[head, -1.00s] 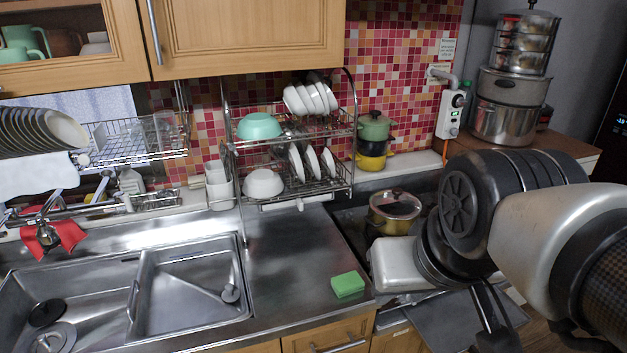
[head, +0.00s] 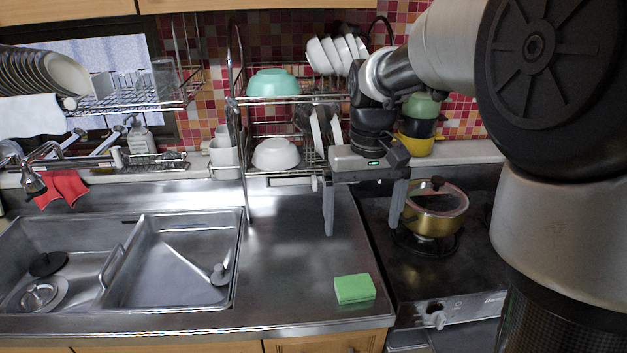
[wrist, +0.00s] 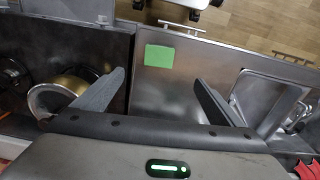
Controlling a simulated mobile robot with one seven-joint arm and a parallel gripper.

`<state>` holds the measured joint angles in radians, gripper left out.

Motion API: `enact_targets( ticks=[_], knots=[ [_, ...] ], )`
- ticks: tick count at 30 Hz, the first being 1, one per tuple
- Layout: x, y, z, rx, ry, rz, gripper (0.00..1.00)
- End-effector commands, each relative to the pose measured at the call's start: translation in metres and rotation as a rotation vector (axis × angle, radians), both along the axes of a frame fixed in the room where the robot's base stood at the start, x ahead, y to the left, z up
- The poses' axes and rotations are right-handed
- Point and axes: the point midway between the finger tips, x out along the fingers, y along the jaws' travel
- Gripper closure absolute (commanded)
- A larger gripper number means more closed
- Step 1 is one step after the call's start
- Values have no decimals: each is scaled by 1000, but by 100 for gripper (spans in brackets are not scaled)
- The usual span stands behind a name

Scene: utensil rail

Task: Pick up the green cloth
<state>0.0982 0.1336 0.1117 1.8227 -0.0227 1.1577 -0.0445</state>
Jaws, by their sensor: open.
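The green cloth (head: 354,289) is a small folded block lying flat on the steel counter (head: 292,270), near its front edge and left of the stove. It also shows in the wrist view (wrist: 159,56), ahead of the two fingers and roughly between their lines. My gripper (head: 362,218) is open and empty, with its fingers pointing down, above the counter and farther back than the cloth. In the wrist view my gripper (wrist: 158,90) has its fingers wide apart, with nothing between them. Nothing hides the cloth.
A gold pot (head: 434,210) sits on the stove right of my gripper. A dish rack (head: 240,150) with bowls and plates stands behind. The steel sink (head: 130,262) is at left. The counter around the cloth is clear.

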Motion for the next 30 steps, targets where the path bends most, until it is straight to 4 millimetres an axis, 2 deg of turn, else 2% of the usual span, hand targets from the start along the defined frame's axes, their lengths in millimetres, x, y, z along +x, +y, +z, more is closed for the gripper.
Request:
enact_targets(
  ticks=[1, 8, 21, 30],
  knots=[
    [5, 0, -10, 2, 13, 2, 9],
    [11, 0, -31, 6, 31, 4, 9],
    [9, 0, -122, 6, 32, 3, 9],
    [10, 0, -146, 6, 30, 3, 9]
  ],
)
